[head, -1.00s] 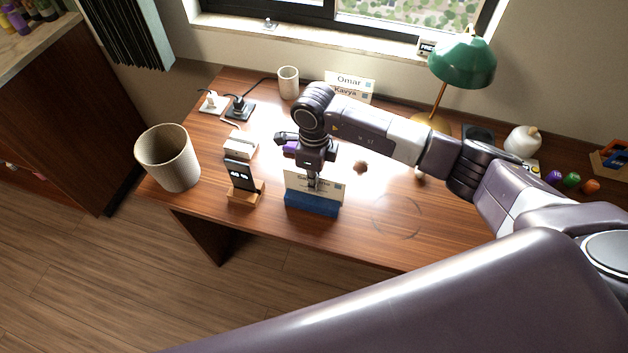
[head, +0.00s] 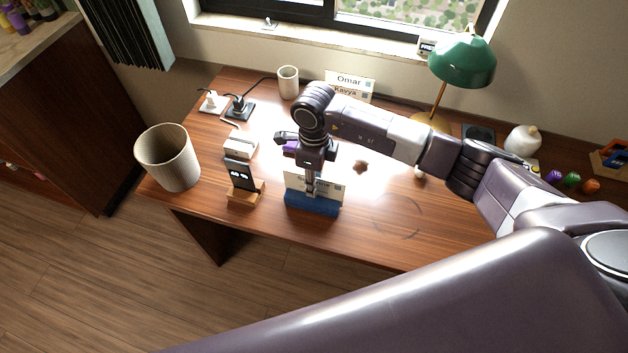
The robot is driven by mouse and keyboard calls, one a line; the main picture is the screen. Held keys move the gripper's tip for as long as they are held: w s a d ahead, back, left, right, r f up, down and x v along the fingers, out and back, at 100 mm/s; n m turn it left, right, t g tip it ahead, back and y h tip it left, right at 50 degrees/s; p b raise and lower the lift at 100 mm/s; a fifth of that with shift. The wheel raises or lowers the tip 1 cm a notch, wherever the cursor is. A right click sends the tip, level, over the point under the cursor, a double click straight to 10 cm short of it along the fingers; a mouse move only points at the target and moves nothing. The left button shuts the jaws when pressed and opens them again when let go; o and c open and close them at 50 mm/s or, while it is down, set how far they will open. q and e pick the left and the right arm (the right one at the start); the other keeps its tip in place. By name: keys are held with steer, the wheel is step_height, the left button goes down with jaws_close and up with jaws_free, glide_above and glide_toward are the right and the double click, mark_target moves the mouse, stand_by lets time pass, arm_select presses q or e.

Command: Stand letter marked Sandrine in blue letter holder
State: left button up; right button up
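The white letter (head: 297,182) stands upright in the blue letter holder (head: 312,205) near the desk's front edge. Its printed name is partly covered by my gripper; only its end, like "ine", shows. My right gripper (head: 311,186) reaches down over the letter's top edge, with a finger in front of its face. It appears shut on the letter; the far finger is hidden behind it. The letter's lower part is hidden in the holder. My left gripper is not in view.
Cards reading Omar (head: 349,81) and Kavya (head: 346,91) stand at the back. A phone on a wooden stand (head: 243,185) is close left of the holder. A ribbed bin (head: 167,158), a cup (head: 288,82) and a green lamp (head: 462,62) stand around. The desk right of the holder is mostly clear.

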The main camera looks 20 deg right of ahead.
step_height(320, 180, up, 12)
stand_by(0.4)
